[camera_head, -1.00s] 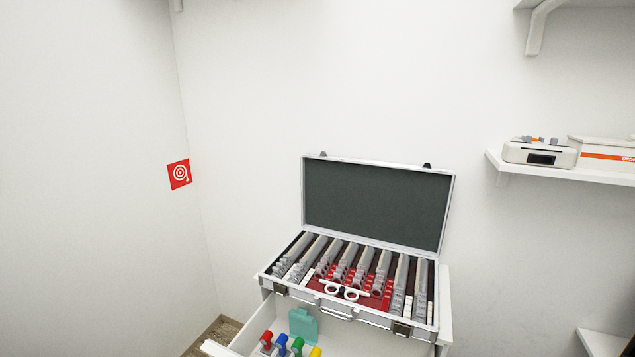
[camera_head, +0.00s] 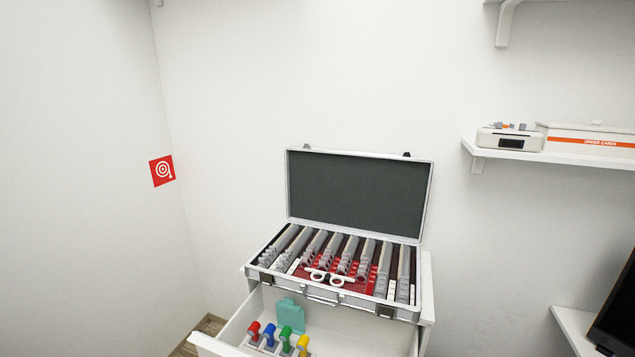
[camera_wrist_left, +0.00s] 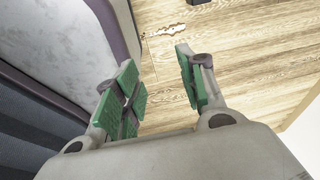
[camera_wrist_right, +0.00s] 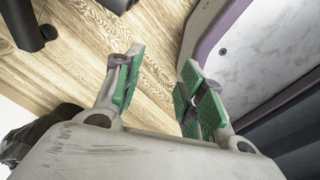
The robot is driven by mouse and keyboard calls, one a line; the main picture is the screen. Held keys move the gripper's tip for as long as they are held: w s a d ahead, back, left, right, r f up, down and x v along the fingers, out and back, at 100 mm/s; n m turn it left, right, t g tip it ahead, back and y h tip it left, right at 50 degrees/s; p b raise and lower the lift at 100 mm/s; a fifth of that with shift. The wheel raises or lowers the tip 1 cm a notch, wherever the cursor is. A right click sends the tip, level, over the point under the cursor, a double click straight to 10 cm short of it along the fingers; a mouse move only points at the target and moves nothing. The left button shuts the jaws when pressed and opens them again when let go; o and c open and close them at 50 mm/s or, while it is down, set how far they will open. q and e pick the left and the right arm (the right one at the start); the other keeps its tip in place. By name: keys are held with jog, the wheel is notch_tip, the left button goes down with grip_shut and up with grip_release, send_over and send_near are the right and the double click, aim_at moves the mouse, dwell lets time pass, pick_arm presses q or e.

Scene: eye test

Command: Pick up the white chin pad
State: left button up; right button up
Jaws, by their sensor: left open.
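I cannot make out a white chin pad in any view. My left gripper (camera_wrist_left: 158,82) is open and empty in the left wrist view, with green pads on its fingers and wooden floor beyond them. My right gripper (camera_wrist_right: 160,82) is also open and empty in the right wrist view, above wooden floor. Neither gripper shows in the head view.
An open lens case (camera_head: 335,299) stands on a white cabinet with an open drawer (camera_head: 232,326). The drawer holds a teal item (camera_head: 290,316) and several coloured-handled pieces (camera_head: 269,335). A wall shelf (camera_head: 560,155) at right carries a white device (camera_head: 510,139) and a white box (camera_head: 590,141).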

pick_arm(q)
jog(key=s, duration=0.1)
jog(key=s+a, duration=0.1)
jog(key=s, duration=0.1)
jog(key=shift+s+f+n+g, duration=0.2)
jog(key=shift+s+n+g, duration=0.1)
jog(key=shift+g, duration=0.1)
pick_arm(e)
jog(key=shift+a, duration=0.15)
jog(key=shift+a, duration=0.2)
jog(key=shift+c, duration=1.1)
pick_arm(q)
jog(key=d+r+p, duration=0.2)
jog(key=r+p, duration=0.4)
jog(key=p, duration=0.1)
jog(key=s+d+r+p, duration=0.1)
jog(key=d+r+p, duration=0.1)
jog(key=r+p, duration=0.4)
jog(key=shift+s+r+p, duration=0.25)
jog(key=shift+r+p, duration=0.15)
jog(key=shift+r, duration=0.4)
pick_arm(e)
jog(key=s+a+r, duration=0.1)
jog(key=a+r, duration=0.1)
jog(key=r, duration=0.4)
jog(key=s+a+r, duration=0.1)
jog(key=r, duration=0.6)
jog(key=shift+a+r+y, duration=0.25)
jog(key=shift+a+y, duration=0.05)
jog(key=shift+a, duration=0.05)
